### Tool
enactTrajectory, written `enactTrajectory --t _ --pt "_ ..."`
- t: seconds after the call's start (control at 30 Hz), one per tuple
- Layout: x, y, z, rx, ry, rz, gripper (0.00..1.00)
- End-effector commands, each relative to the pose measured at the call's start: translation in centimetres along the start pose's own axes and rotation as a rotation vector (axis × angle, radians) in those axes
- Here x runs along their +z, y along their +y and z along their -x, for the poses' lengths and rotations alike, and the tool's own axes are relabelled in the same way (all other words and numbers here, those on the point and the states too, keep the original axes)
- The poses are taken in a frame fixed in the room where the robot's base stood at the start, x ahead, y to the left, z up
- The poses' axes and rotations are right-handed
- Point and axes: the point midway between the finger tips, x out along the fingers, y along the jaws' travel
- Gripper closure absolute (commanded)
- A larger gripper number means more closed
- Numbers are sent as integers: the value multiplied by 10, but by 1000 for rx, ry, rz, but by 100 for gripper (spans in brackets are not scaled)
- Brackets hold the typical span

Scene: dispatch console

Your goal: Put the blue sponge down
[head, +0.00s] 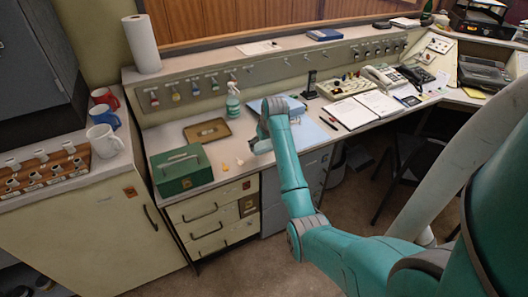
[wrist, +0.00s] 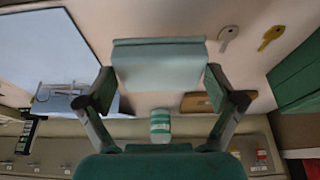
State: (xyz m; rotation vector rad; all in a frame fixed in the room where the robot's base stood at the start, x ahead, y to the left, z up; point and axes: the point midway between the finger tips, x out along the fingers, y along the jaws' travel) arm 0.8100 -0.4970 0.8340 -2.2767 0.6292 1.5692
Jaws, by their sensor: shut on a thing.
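In the wrist view a pale blue sponge (wrist: 158,68) sits between the two fingers of my gripper (wrist: 159,88), which is shut on it. The desk top lies beyond the sponge; the gap between them cannot be judged. In the head view my gripper (head: 260,147) is over the front part of the desk, right of the green cash box (head: 182,169). The sponge cannot be made out there.
A brown tray (head: 206,131) and a green-labelled spray bottle (head: 233,102) stand behind. Two small keys, one grey (wrist: 228,38) and one yellow (wrist: 270,36), lie near the cash box. A pale blue sheet (head: 309,133) lies right of my gripper.

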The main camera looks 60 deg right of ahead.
Motion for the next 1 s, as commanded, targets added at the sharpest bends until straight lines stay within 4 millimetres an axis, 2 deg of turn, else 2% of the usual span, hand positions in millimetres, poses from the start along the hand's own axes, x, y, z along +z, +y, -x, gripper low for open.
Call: enactTrajectory --t 0.17,0.4,0.77,0.8,0.83,1.0 --pt "4 0 -11 0 -1 0 63" --pt "15 0 -38 0 -1 -1 63" --pt "15 0 -41 0 1 0 63" --pt "15 0 -41 0 1 0 3" --pt "15 0 -41 0 1 0 0" --pt "15 0 -41 0 1 0 0"
